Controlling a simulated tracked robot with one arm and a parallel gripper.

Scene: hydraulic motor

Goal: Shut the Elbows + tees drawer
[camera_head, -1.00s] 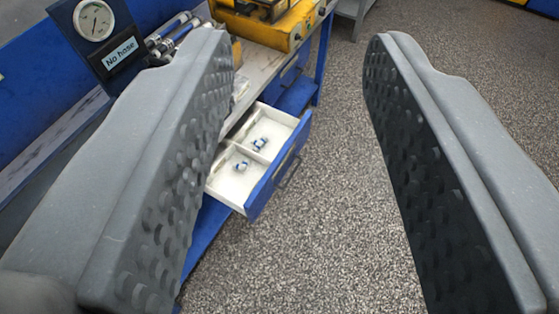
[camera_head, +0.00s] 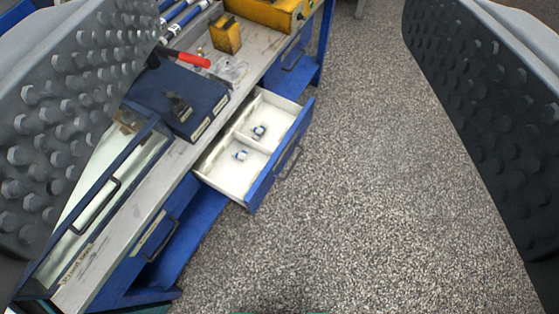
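A drawer with a blue front and white inside (camera_head: 222,178) stands pulled out from the blue workbench. It is divided into two compartments, and small blue and silver fittings (camera_head: 259,131) lie in it. Its front has a dark bar handle (camera_head: 289,162). I cannot read a label on it. My gripper (camera_head: 405,120) is open and empty, its two grey studded fingers wide apart at the left and right of the picture. The drawer appears between the fingers, beyond them, and nothing touches it. The left finger hides part of the bench.
The grey bench top (camera_head: 150,188) carries a dark blue box (camera_head: 180,95), a red-handled tool (camera_head: 188,58), a yellow block (camera_head: 226,36) and a yellow machine (camera_head: 275,12). Another closed drawer handle (camera_head: 163,240) is at lower left. The speckled floor (camera_head: 370,200) at right is clear.

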